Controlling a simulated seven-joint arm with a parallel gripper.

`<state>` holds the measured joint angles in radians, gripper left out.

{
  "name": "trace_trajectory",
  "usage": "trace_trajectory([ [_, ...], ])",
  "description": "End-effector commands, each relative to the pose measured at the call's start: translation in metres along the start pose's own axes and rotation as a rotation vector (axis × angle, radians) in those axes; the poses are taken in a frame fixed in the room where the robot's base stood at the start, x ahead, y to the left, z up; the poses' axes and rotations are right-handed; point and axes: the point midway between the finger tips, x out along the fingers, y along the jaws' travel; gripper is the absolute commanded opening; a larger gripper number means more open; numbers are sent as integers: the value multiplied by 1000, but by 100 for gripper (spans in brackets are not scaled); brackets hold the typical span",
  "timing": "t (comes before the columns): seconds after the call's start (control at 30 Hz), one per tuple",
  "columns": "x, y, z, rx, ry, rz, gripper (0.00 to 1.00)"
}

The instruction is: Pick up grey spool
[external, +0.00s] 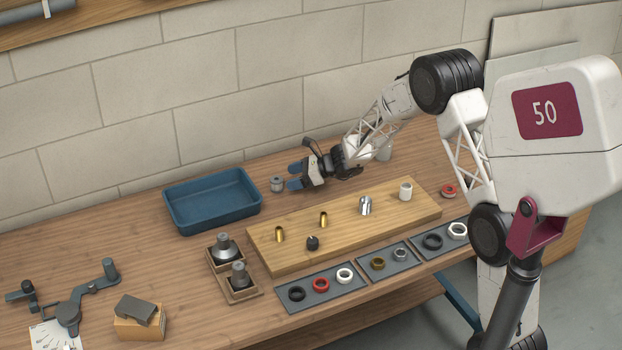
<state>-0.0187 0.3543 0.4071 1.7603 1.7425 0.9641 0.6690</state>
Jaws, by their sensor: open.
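A small grey spool (277,184) stands upright on the wooden bench, just right of the blue tray (212,201). My gripper (294,176) is low over the bench on the spool's right, with its two blue fingers pointing left toward it. The fingers are apart and nothing shows between them. The spool appears just beyond the fingertips; I cannot tell from this view whether they touch it.
A raised wooden board (345,225) in front holds brass pieces, a dark knob, a metal cylinder and a white cylinder (405,191). Grey mats with rings (321,286) line the front. Dark fittings (224,247) stand in wooden holders. A block wall (190,90) stands behind.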

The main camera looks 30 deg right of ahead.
Motion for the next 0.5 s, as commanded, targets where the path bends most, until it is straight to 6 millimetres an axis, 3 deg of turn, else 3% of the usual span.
trace_trajectory([
  [0.5,8,0,-1,-1,0,1,75],
])
